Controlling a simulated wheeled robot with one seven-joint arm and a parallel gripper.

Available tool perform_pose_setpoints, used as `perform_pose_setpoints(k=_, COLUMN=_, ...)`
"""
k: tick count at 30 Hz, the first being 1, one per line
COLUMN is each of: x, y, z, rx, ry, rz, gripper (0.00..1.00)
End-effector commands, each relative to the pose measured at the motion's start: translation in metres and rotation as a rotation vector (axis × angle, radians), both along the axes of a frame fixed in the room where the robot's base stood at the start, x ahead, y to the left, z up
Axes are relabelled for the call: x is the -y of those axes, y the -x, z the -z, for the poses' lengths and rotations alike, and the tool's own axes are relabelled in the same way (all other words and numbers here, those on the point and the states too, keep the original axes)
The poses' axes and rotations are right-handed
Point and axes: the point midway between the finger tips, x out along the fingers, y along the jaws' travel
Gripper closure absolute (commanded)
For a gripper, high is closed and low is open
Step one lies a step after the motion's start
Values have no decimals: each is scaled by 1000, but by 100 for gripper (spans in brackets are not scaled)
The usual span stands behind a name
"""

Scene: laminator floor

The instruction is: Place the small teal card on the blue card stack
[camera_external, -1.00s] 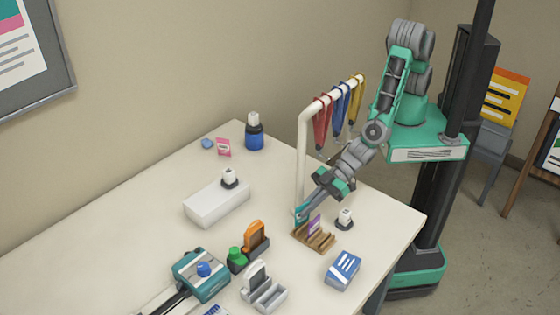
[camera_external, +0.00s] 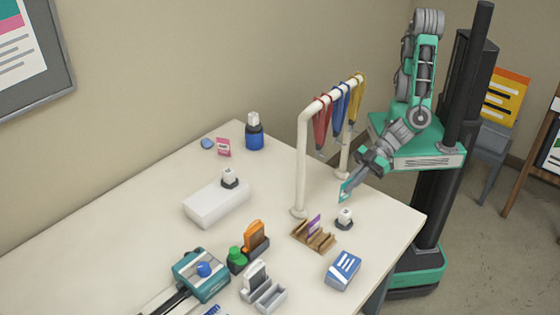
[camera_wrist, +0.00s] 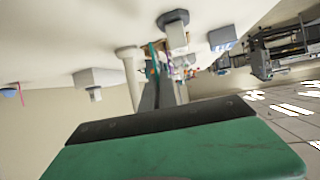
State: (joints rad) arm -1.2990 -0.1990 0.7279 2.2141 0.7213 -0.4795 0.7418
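The small teal card (camera_external: 345,191) is at the tip of my gripper (camera_external: 353,184), held above the right part of the table. My gripper appears shut on it; the fingers (camera_wrist: 165,92) show end-on in the wrist view, with a thin teal edge between them. The blue card stack (camera_external: 343,270), a blue block with white stripes on top, lies near the table's right front edge. It also shows in the wrist view (camera_wrist: 222,37), where the picture is upside down. My gripper is behind the stack and well apart from it.
A wooden slotted rack (camera_external: 313,236) holds a purple card (camera_external: 314,225). A small black-based white stand (camera_external: 344,219) is beside it. A white rail (camera_external: 302,160) with hanging lanyards rises just left of my gripper. A white box (camera_external: 216,204) and a teal laminator (camera_external: 201,275) are further left.

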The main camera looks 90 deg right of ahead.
Motion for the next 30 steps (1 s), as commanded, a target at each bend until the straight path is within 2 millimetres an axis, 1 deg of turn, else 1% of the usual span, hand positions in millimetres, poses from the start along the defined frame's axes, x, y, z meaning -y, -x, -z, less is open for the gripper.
perform_pose_setpoints(k=1, x=-18, y=-4, z=-9, rx=3, ry=-13, rz=-10, gripper=100)
perform_pose_setpoints(k=2, x=-29, y=-6, z=-18, rx=4, ry=-16, rz=-23, gripper=100)
perform_pose_setpoints(k=3, x=-44, y=-6, z=-11, rx=4, ry=-14, rz=-69, gripper=100)
perform_pose_setpoints(k=4, x=-55, y=-5, z=-15, rx=5, ry=-17, rz=-108, gripper=100)
perform_pose_setpoints(k=6, x=-77, y=-2, z=-33, rx=9, ry=-19, rz=-205, gripper=100)
perform_pose_setpoints(k=8, x=-92, y=1, z=-51, rx=10, ry=-19, rz=-287, gripper=100)
perform_pose_setpoints(k=9, x=-100, y=4, z=-64, rx=12, ry=-17, rz=-344, gripper=100)
perform_pose_setpoints(k=12, x=-114, y=12, z=-92, rx=12, ry=-11, rz=-464, gripper=100)
perform_pose_setpoints(k=15, x=-120, y=20, z=-111, rx=9, ry=-6, rz=-545, gripper=100)
perform_pose_setpoints(k=17, x=-124, y=23, z=-117, rx=6, ry=-6, rz=-573, gripper=100)
perform_pose_setpoints(k=20, x=-134, y=19, z=-116, rx=2, ry=-1, rz=-590, gripper=100)
perform_pose_setpoints(k=23, x=-155, y=5, z=-105, rx=-1, ry=0, rz=-589, gripper=100)
perform_pose_setpoints(k=27, x=-187, y=-18, z=-87, rx=-1, ry=-1, rz=-589, gripper=100)
perform_pose_setpoints(k=29, x=-200, y=-27, z=-80, rx=-1, ry=-1, rz=-589, gripper=100)
perform_pose_setpoints(k=30, x=-206, y=-31, z=-68, rx=-3, ry=0, rz=-588, gripper=100)
